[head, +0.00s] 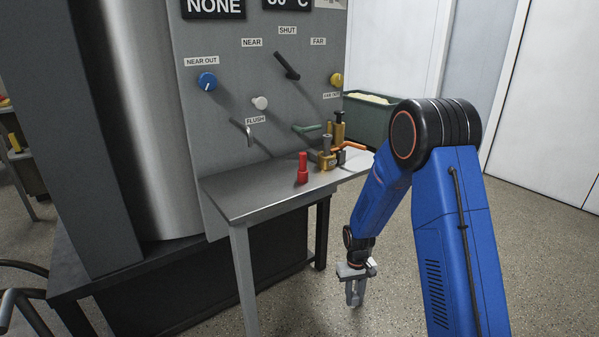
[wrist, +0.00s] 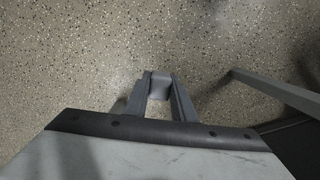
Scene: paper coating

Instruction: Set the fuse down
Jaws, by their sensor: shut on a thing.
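My gripper (head: 355,296) hangs low over the floor, to the right of and below the small grey shelf (head: 250,200), pointing down. In the wrist view my gripper (wrist: 159,84) is shut on a small grey block, the fuse (wrist: 160,86), held between the fingertips. The fuse is plain grey and is clear of any surface. In the head view it cannot be told apart from the grey fingers.
On the shelf stand a red peg-like piece (head: 302,168) and a brass fixture (head: 328,158) with an orange lever. The shelf's front left is bare. A grey panel (head: 220,110) with knobs and levers rises behind. A green bin (head: 368,118) stands behind right.

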